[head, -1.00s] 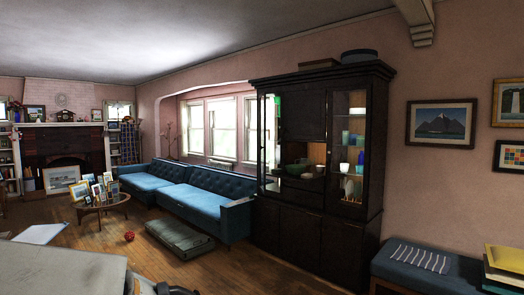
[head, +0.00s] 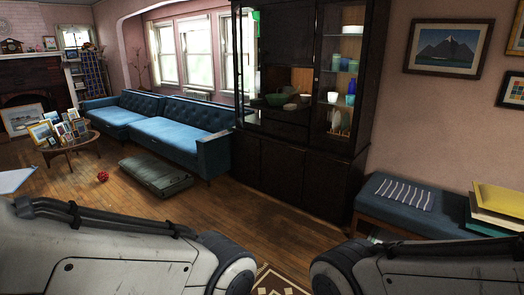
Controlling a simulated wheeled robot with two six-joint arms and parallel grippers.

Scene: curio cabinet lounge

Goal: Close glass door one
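The dark wooden curio cabinet (head: 290,165) stands against the pink wall right of centre. At its upper left a narrow glass door (head: 246,75) shows edge-on and seems to stand open toward me. A second glass door (head: 340,75) on the upper right looks shut, with cups and glasses on shelves behind it. Which one is door one I cannot tell. Between them is an open niche with a green bowl (head: 278,99). Pale links of my two arms fill the bottom of the head view. Neither gripper shows.
A blue sofa (head: 170,125) stands left of the cabinet, with a grey-green folded cushion (head: 155,175) on the floor before it. A blue bench (head: 410,208) is at the right. Wooden floor before the cabinet is clear.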

